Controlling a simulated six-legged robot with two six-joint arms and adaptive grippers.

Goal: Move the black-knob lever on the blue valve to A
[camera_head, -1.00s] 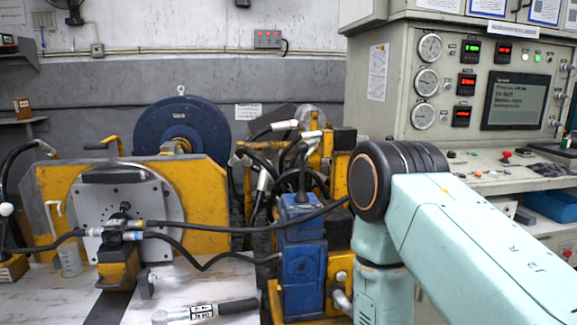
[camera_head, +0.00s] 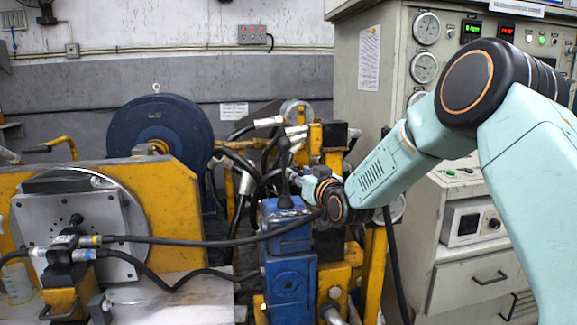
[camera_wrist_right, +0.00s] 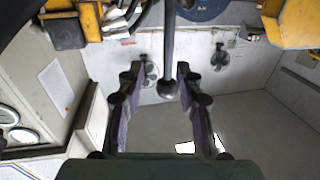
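The blue valve (camera_head: 288,270) stands in the middle of the head view. Its dark lever (camera_head: 284,165) rises from a black boot on top, roughly upright. In the right wrist view the rod comes down from the top edge and ends in a round black knob (camera_wrist_right: 168,90). My right gripper (camera_wrist_right: 163,80) is open there, with one finger on each side of the knob and visible gaps. In the head view my right gripper (camera_head: 294,178) is beside the lever, partly hidden by its own wrist. I cannot read an A mark. My left gripper is not in view.
A yellow frame (camera_head: 170,205) and a blue round motor (camera_head: 158,125) stand left and behind. A grey control cabinet (camera_head: 350,100) with gauges is at the right.

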